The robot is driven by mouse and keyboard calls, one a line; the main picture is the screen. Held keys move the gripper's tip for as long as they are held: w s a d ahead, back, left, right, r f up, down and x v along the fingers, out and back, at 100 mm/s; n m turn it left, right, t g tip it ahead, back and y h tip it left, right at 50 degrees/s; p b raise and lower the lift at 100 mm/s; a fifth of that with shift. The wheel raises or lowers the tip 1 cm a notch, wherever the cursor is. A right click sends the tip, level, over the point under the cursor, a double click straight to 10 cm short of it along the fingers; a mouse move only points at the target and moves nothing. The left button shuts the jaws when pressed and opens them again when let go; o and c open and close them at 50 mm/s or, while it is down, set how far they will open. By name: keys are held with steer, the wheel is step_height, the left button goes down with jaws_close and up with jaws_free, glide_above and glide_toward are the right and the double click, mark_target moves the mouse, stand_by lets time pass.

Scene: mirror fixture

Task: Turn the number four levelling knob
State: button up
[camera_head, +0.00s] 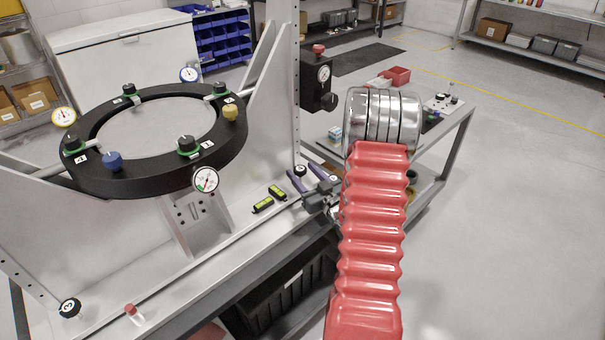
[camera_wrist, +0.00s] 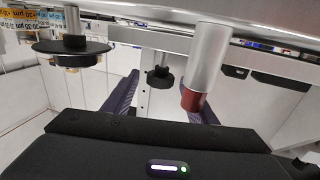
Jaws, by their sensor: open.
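My gripper (camera_head: 305,175) is at the right end of the grey fixture frame, with two purple fingers apart. A black knob with a pale marked top (camera_head: 300,170) sits at these fingers. In the wrist view, a small black knob on a metal shaft (camera_wrist: 160,77) shows between the open fingers (camera_wrist: 160,90), with no visible contact. Its number cannot be read there. On the black ring (camera_head: 95,182), a green-collared black knob (camera_head: 73,144) stands beside a tag that looks like 4. Another black knob with a marked white top (camera_head: 70,308) is at the front left.
The wrist view shows a wide black disc (camera_wrist: 72,50) left of the fingers and a red-tipped metal cylinder (camera_wrist: 195,100) by the right finger. Dial gauges, one at the ring's front (camera_head: 205,180), stand around the ring. A grey cart (camera_head: 440,160) stands right.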

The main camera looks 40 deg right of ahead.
steer(key=shift+w, duration=0.25)
steer(key=c, duration=1.1)
